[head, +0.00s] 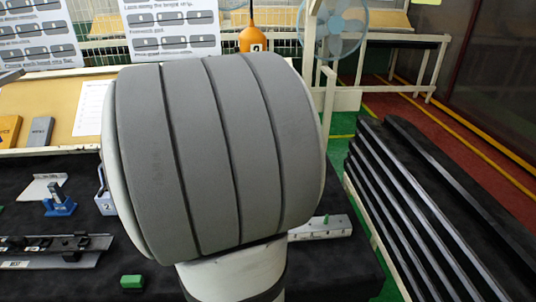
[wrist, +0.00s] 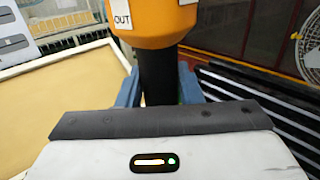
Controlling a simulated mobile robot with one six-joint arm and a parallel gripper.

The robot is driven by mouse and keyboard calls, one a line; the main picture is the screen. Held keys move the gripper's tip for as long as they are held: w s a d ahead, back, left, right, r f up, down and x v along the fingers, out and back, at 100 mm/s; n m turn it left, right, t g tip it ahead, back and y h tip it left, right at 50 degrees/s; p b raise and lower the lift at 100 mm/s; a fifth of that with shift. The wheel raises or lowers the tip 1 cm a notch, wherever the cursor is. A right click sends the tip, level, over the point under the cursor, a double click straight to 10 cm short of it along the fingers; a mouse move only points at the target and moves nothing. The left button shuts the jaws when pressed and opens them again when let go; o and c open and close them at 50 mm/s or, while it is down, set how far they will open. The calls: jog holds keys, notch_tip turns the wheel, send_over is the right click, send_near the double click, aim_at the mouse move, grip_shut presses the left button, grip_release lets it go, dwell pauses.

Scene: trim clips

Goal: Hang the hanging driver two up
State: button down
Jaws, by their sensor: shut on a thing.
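An orange driver (wrist: 160,22) with a black lower part is at the top middle of the wrist view, and a white label on it reads "OUT". My gripper (wrist: 158,90) has its blue fingers on either side of the black part and is shut on it. The fingertips are partly hidden behind my wrist housing. In the head view an orange driver (head: 252,40) with a small dark-and-white label and a thin line above it shows just over my large grey arm link. My gripper is hidden there behind that link.
Long dark strips (head: 430,200) lie on a rack at the right. A fan (head: 335,27) stands behind. Green floor shows between table and rack.

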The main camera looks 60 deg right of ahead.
dwell(0.4)
grip_release()
dwell(0.8)
dwell(0.5)
jog(key=a+r+p, duration=0.1)
jog(key=a, duration=0.9)
jog(key=shift+r, duration=0.35)
dwell(0.8)
jog(key=a+b, duration=0.1)
jog(key=a, duration=0.6)
jog(key=shift+a, duration=0.4)
